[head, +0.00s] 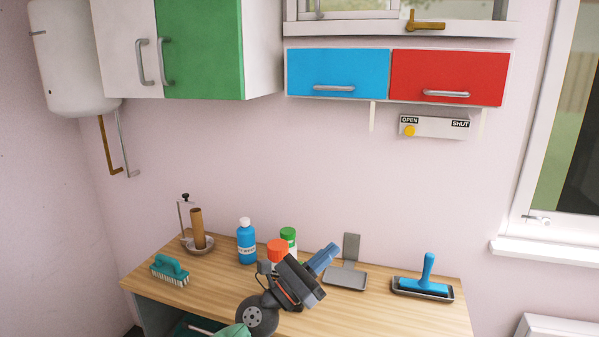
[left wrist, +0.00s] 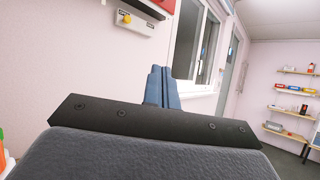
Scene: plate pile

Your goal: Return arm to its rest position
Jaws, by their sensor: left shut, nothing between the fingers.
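My left gripper (head: 325,257) is over the wooden table, its arm coming in from the bottom of the head view. Its blue fingers point up and to the right and lie together with nothing between them. In the left wrist view the fingers (left wrist: 161,88) also show closed, with the pink wall and window beyond. No plate pile shows in either view. My right gripper is not in view.
Cabinets hang above.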

